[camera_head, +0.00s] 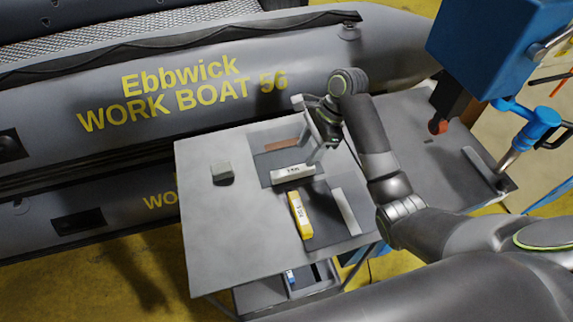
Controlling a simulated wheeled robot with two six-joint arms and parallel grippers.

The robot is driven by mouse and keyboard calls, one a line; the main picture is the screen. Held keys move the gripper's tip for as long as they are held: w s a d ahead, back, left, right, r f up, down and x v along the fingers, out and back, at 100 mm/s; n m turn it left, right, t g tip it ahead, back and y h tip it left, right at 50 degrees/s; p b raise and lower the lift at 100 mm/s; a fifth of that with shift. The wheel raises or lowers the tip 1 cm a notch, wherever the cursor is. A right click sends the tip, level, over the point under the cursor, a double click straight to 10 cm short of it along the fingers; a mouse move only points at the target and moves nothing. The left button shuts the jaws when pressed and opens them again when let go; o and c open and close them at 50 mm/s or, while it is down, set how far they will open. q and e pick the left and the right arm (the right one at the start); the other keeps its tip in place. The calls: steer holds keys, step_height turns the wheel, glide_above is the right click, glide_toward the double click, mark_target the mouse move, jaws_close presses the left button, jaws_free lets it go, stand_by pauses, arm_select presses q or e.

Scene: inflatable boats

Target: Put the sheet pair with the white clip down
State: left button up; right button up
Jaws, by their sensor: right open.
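The white clip (293,174) sits along the near edge of a dark grey sheet pair (277,158) on the grey table. The pair appears to lie flat, with a reddish-brown strip (282,144) at its far side. My right gripper (314,143) is open, just above and right of this pair. Its fingers and wrist hide part of the pair's right side, and I cannot tell whether they touch it. A second dark sheet pair (322,232) with a yellow clip (300,215) lies nearer, with a pale grey strip (346,211) on its right. My left gripper is not in view.
A small grey-green block (222,173) stands on the left of the table (215,240), where the top is otherwise clear. The grey inflatable boat (190,85) rises behind. A blue machine (500,45) and another grey surface (425,130) are at the right.

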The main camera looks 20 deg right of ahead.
mark_target(294, 170)
steer(key=x, duration=0.2)
steer(key=shift+a+f+b, duration=0.1)
steer(key=shift+f+b, duration=0.15)
steer(key=shift+b, duration=0.15)
steer(key=x, duration=0.2)
steer(key=p+x, duration=0.1)
steer(key=x, duration=0.1)
steer(key=shift+s+a+r, duration=0.1)
steer(key=shift+s+a, duration=0.05)
steer(key=shift+a, duration=0.15)
steer(key=shift+a+f, duration=0.2)
steer(key=shift+f, duration=0.35)
jaws_close()
